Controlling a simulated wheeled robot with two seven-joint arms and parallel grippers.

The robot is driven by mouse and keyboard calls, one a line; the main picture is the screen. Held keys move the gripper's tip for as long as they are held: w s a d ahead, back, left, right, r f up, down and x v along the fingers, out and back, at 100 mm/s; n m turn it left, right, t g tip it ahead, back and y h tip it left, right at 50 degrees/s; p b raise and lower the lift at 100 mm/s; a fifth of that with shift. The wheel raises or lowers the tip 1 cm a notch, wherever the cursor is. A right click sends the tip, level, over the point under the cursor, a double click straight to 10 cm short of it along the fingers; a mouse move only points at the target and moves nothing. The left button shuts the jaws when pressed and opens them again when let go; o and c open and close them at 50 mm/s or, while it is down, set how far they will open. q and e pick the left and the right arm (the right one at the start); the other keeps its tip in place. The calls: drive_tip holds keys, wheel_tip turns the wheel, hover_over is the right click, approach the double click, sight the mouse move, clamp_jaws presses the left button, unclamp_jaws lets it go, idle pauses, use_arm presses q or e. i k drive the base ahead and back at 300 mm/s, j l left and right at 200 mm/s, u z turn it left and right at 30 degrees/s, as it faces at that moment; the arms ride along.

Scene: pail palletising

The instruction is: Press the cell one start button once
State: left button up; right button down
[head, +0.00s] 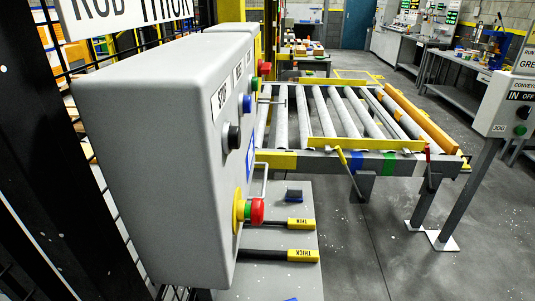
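A large grey control box (150,150) fills the left of the head view, seen nearly edge-on. Its button face turns right and carries a black knob (233,137), a blue button (247,104), a green button (255,84) and a red one (264,68) farther along. Low on the face, a red-and-green button (256,211) sits on a yellow collar. The labels are too steeply angled to read surely, so I cannot tell which button is cell one start. Neither of my grippers is in view.
A roller conveyor (330,110) stands beyond the box. Below it, a grey shelf (285,275) holds tools with yellow THIN (301,224) and THICK (303,256) tags. A conveyor control box (508,104) stands on a post at right. The floor between is clear.

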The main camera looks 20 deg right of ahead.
sight(255, 79)
drive_tip(key=z, duration=0.75)
